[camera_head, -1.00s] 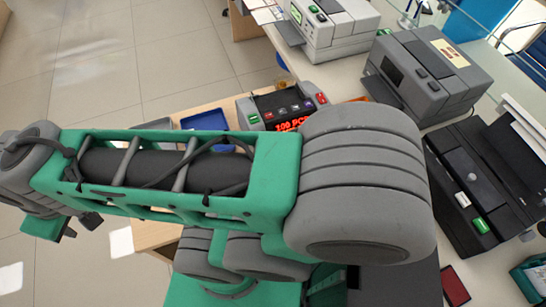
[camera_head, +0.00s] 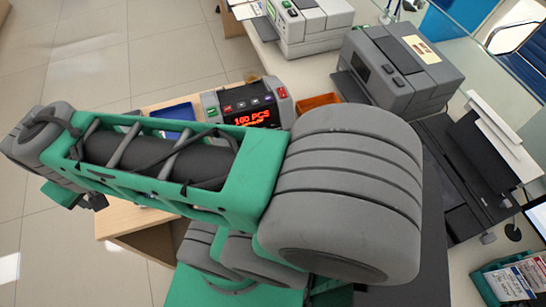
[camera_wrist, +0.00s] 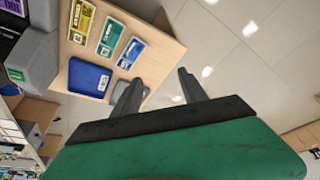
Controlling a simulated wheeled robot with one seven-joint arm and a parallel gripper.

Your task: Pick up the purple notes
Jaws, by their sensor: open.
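The blue tray also shows in the head view (camera_head: 175,112), partly behind my arm.
A note counter (camera_head: 255,105) with a red "100 PCS" display stands behind my arm. An orange tray (camera_head: 317,102), a grey machine (camera_head: 400,75) and a black machine (camera_head: 465,170) are to its right. A teal tray (camera_head: 510,280) holds printed pieces at lower right.

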